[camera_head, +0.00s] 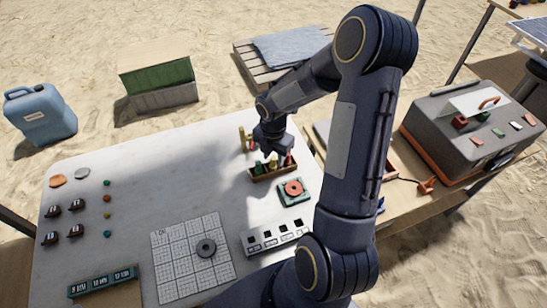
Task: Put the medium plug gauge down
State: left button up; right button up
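My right gripper (271,153) points down over a small wooden rack (274,175) at the far right part of the white table. Plug gauges with green, yellowish and red handles stand in a row at the rack. The yellowish one (273,163) is in the middle, right below my gripper. Which one is the medium plug gauge cannot be read from the picture. The fingers are small and dark, so I cannot tell whether they are open or shut on a handle. My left gripper is not in view.
A green block with an orange ring (293,189) and a white slotted block (275,237) lie nearer on the table. A gridded sheet (180,258) holds a dark ring (206,248). A yellow upright piece (243,139) stands just left of my gripper. The table's middle is bare.

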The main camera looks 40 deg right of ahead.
aim_at(273, 157)
jog(key=s+a+r+m+t, duration=0.1)
jog(key=s+a+r+m, duration=0.15)
jog(key=r, duration=0.55)
jog(key=s+a+r+m+t, duration=0.15)
jog(key=r+m, duration=0.25)
jog(key=r, duration=0.4)
jog(key=s+a+r+m+t+y, duration=0.3)
jog(key=s+a+m, duration=0.6)
jog(key=s+m, duration=0.4)
jog(key=shift+a+r+m+y, duration=0.4)
jog(key=shift+r+m, duration=0.15)
jog(key=shift+m, duration=1.4)
jog(key=shift+s, duration=0.15)
